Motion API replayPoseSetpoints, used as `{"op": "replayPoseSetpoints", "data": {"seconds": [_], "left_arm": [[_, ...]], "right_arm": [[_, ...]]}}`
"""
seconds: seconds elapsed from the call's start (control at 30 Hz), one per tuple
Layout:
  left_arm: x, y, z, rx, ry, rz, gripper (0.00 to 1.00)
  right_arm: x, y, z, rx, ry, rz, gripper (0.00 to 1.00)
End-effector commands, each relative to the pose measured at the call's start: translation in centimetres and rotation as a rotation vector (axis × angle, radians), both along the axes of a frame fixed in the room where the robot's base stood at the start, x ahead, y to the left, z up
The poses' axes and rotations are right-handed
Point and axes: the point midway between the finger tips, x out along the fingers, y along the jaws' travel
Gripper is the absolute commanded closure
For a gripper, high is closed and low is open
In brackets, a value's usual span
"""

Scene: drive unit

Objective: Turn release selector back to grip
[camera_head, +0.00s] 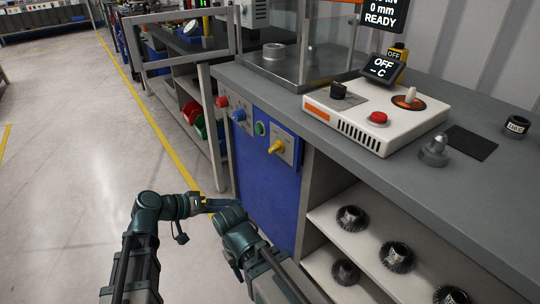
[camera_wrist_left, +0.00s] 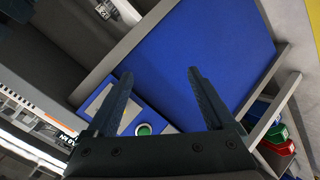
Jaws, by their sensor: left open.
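A yellow selector knob (camera_head: 278,147) sits on the blue control panel (camera_head: 290,133) at the front of the bench. It seems to be the release selector, but its markings are too small to read. My left gripper (camera_head: 222,203) is low in front of the blue cabinet, below and left of the knob. In the left wrist view its fingers (camera_wrist_left: 161,74) are open and empty, apart from the panel.
A red button (camera_head: 222,101), a blue knob (camera_head: 239,115) and a green button (camera_head: 260,128) sit left of the selector. A white control box (camera_head: 375,115) stands on the bench top. The open shelf (camera_head: 330,220) at right holds several dark gears. Floor at left is clear.

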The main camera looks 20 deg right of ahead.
Motion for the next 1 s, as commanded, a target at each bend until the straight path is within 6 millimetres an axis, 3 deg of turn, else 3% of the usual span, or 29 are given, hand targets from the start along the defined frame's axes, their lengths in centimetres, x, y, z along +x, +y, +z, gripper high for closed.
{"op": "replayPoseSetpoints", "data": {"seconds": [0.1, 0.2, 0.33, 0.67, 1.0], "left_arm": [[2.0, -2.0, 4.3, -0.19, -0.094, -0.001, 0.12], [3.1, -2.7, 7.1, -0.31, -0.153, 0.01, 0.12], [3.9, -3.0, 9.4, -0.406, -0.2, 0.025, 0.12], [4.4, -3.5, 10.5, -0.448, -0.219, 0.031, 0.12], [6.5, -9.1, 10.4, -0.447, -0.216, 0.028, 0.12]], "right_arm": [[0.0, 0.0, 0.0, 0.0, 0.0, 0.0, 0.5], [0.0, 0.0, 0.0, 0.0, 0.0, 0.0, 0.5], [0.0, 0.0, 0.0, 0.0, 0.0, 0.0, 0.5], [0.0, 0.0, 0.0, 0.0, 0.0, 0.0, 0.5], [0.0, 0.0, 0.0, 0.0, 0.0, 0.0, 0.5]]}}
